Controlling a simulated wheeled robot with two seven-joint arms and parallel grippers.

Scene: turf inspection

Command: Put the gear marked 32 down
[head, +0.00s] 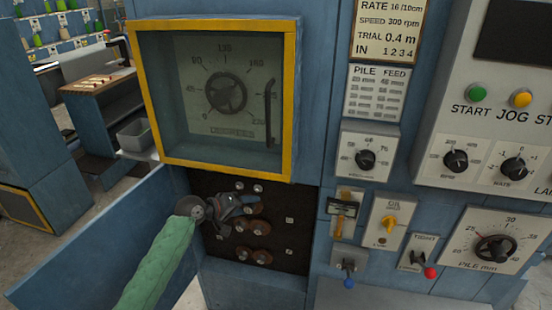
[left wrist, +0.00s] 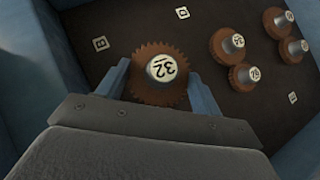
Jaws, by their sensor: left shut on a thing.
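The gear marked 32 (left wrist: 150,92) is a brown toothed wheel with a pale round hub cap. It sits between the two fingers of my left gripper (left wrist: 160,88), which is shut on it. In the head view my left gripper (head: 236,206) is in front of the dark recess (head: 291,260) below the yellow-framed window. The gear is hard to make out there, mostly hidden by the gripper. The left wrist view shows the dark back panel (left wrist: 215,60) behind the gear; I cannot tell whether they touch. My right gripper is not in view.
Several other brown gears (left wrist: 229,45) on pegs sit to the right on the panel. Small plates B (left wrist: 100,43) and D (left wrist: 182,13) mark it. An open blue door (head: 90,240) stands left of the recess. Levers and knobs, including a red-tipped lever (head: 430,273), are to the right.

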